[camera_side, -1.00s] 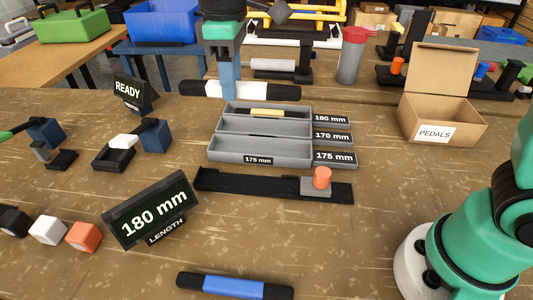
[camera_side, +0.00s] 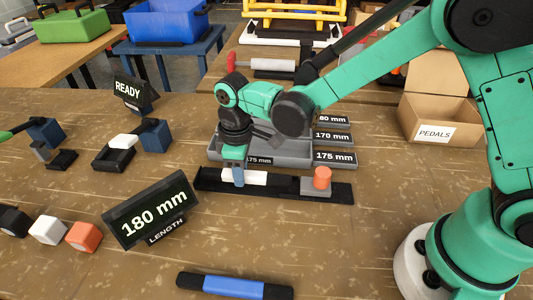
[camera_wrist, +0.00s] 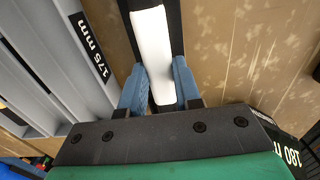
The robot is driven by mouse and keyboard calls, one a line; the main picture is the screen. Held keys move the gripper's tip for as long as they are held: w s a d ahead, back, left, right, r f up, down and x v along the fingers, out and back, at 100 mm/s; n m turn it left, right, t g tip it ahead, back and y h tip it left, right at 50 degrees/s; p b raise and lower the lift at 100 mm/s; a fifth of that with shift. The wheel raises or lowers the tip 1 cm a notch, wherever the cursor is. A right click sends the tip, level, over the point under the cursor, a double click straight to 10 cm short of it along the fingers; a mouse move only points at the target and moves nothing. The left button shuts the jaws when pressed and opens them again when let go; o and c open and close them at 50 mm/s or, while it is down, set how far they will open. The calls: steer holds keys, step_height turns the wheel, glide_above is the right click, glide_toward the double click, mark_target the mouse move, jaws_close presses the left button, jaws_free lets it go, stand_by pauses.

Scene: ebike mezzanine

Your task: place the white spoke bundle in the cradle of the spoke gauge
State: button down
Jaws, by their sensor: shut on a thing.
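The white spoke bundle (camera_side: 257,178) is between the fingers of my gripper (camera_side: 238,177), lying lengthwise along the spoke gauge (camera_side: 340,194). My gripper is shut on it, and the wrist view shows the white bundle (camera_wrist: 152,45) between the two blue fingers (camera_wrist: 160,88). The gauge is a long black bar on the table, with a grey slide and an orange knob (camera_side: 322,178) at its right. The bundle is at the left part of the gauge, in or just above its channel; I cannot tell whether it touches the bottom.
The grey length tray (camera_side: 292,152) stands behind the gauge, partly hidden by my arm. A "180 mm" length sign (camera_side: 150,209) stands front left. A blue bundle (camera_side: 234,286) lies at the front edge. The PEDALS box (camera_side: 460,120) is back right.

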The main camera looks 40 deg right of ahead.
steer(key=shift+f, duration=0.4)
steer(key=shift+f, duration=0.1)
steer(key=c, duration=0.6)
jaws_free()
step_height(320, 180, up, 12)
steer(key=s+d+r+m+t, duration=0.1)
steer(key=s+d+m+t, duration=0.6)
steer(key=d, duration=0.6)
steer(key=shift+s+m, duration=0.8)
steer(key=shift+m, duration=0.2)
